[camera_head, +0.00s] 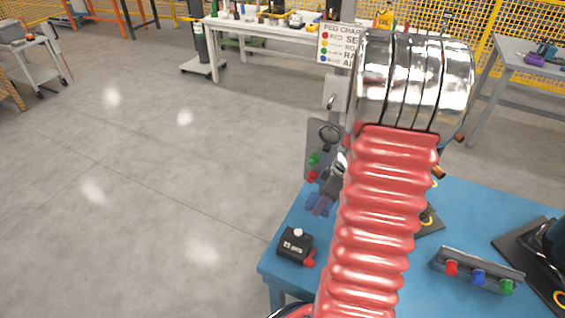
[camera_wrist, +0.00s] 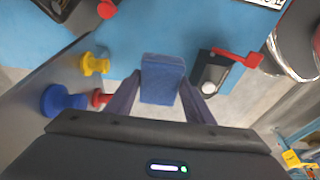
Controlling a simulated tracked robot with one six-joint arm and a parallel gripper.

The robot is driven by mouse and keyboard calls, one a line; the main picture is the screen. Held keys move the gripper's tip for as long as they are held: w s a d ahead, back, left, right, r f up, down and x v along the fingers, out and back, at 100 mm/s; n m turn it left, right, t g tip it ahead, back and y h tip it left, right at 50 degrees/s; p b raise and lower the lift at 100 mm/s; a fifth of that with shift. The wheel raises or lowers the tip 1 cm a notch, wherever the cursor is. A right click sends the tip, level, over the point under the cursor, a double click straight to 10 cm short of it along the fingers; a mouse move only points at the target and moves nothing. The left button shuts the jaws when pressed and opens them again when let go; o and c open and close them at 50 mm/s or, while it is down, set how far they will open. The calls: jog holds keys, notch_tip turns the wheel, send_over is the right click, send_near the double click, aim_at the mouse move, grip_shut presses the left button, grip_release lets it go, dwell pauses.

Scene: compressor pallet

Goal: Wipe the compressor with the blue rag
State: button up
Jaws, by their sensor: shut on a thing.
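My gripper (camera_wrist: 160,98) is shut on the blue rag (camera_wrist: 162,78), a small block-like blue piece between its two dark fingers in the wrist view. In the head view my gripper (camera_head: 325,200) hangs over the left part of the blue table, partly hidden by my red ribbed arm, with the rag (camera_head: 313,205) at its tip. I cannot tell for certain which thing is the compressor. A dark rounded body (camera_head: 552,245) on a black plate is cut off at the right edge of the head view.
A black box with a white knob and red lever (camera_head: 295,244) stands at the left corner of the blue table (camera_head: 465,205); it also shows in the wrist view (camera_wrist: 210,72). A rack with coloured pegs (camera_head: 478,271) lies at the front right. Open floor (camera_head: 150,200) is to the left.

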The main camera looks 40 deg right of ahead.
jog(key=shift+w, duration=0.1)
jog(key=shift+w+a+r, duration=0.1)
jog(key=shift+w+a, duration=0.25)
jog(key=shift+w, duration=0.1)
jog(key=w+a+r+m, duration=0.1)
jog(key=w+a+r, duration=0.1)
jog(key=w+a, duration=0.4)
jog(key=w+a+r+m+h, duration=0.1)
jog(key=w+a, duration=0.6)
jog(key=a, duration=0.7)
jog(key=w+a+r+m, duration=0.3)
jog(key=w+a, duration=0.3)
jog(key=a, duration=0.4)
jog(key=shift+w+a+r+t, duration=0.25)
jog(key=shift+a+r+t, duration=0.1)
jog(key=shift+r, duration=0.5)
jog(key=shift+s, duration=0.15)
